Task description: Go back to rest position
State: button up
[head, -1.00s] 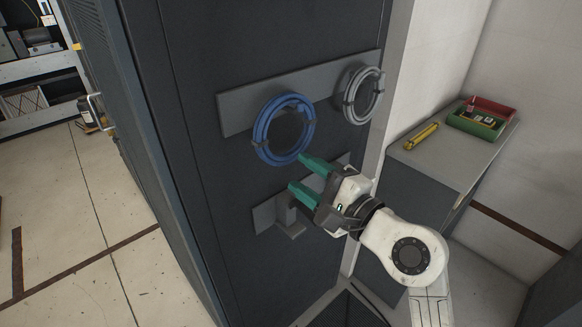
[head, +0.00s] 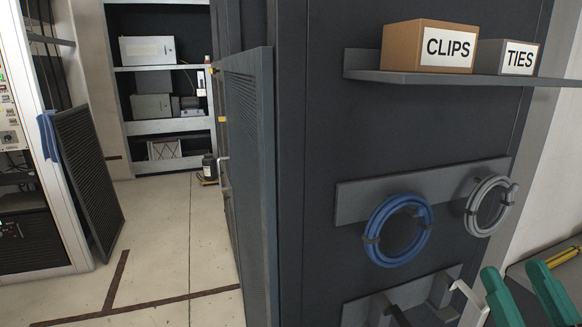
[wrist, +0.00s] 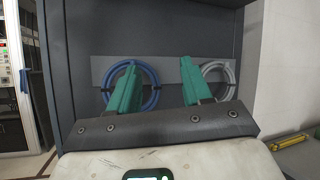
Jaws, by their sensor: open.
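My gripper (head: 520,297) has teal fingers at the lower right of the head view. The fingers are spread apart with nothing between them. In the wrist view the gripper (wrist: 160,85) faces the rack panel, its fingers overlapping the two coils in the picture. A blue cable coil (head: 372,243) hangs on the grey mounting strip (head: 345,205) of the dark rack. A grey cable coil (head: 473,217) hangs to its right. Both coils are apart from the fingers in the head view.
A shelf (head: 400,76) above holds a brown CLIPS box (head: 397,45) and a grey TIES box (head: 490,56). A lower bracket (head: 357,312) juts out below the coils. A yellow tool (head: 562,258) lies at the right. The floor (head: 165,250) at left is clear.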

jog(key=s+d+f+m+g+h, duration=0.2)
jog(key=d+f+m+g+h, duration=0.35)
jog(key=m, duration=0.75)
jog(key=s+d+f+m+g+h, duration=0.25)
jog(key=d+f+m+h, duration=0.45)
jog(key=m, duration=0.7)
jog(key=s+f+m+g+y, duration=0.2)
jog(key=f+m+g, duration=0.15)
jog(key=f, duration=0.35)
jog(key=s+f+m+g+y, duration=0.2)
jog(key=f+m+g, duration=0.15)
jog(key=f, duration=0.45)
jog(key=s+a+f+m+g+y, duration=0.5)
jog(key=s+a+f+g+y, duration=0.2)
jog(key=s+a+f, duration=0.5)
notch_tip(320, 180, down, 3)
jog(key=shift+s+r+g, duration=0.2)
jog(key=shift+g, duration=0.2)
